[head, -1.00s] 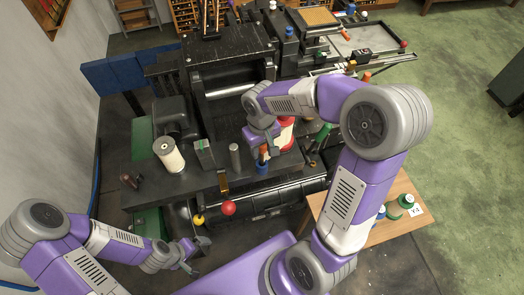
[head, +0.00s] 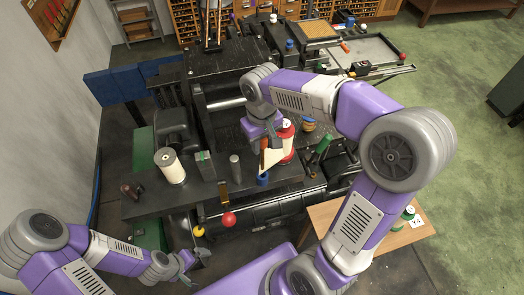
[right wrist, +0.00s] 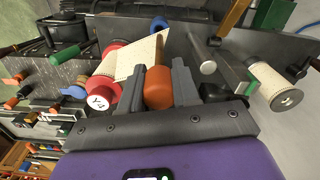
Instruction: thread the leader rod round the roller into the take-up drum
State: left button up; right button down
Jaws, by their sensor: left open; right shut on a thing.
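My right gripper (head: 264,141) is shut on the orange-ended leader rod; the orange end (right wrist: 158,88) sits between the fingers in the right wrist view. A cream paper strip (right wrist: 132,62) runs from it to the red-flanged spool (head: 287,130), whose white cap (right wrist: 97,103) carries a label. An upright grey post (head: 235,167), perhaps the roller, stands left of the gripper, apart from it; it also shows in the right wrist view (right wrist: 207,68). A cream drum (head: 170,166), perhaps the take-up drum, stands further left. My left gripper (head: 187,267) is open and empty, low in front of the bench.
A blue ring-shaped holder (head: 262,180) lies below the right gripper. A grey block with a green patch (head: 206,165) stands between post and cream drum. A red ball (head: 229,219) sticks out at the bench front. A small wooden table (head: 395,240) is at right.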

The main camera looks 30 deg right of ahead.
notch_tip(320, 180, up, 3)
jog(key=shift+p, duration=0.65)
notch_tip(320, 180, up, 5)
jog(key=p, duration=0.4)
jog(key=shift+f, duration=0.2)
jog(key=shift+r+p, duration=0.95)
jog(key=shift+r, duration=0.5)
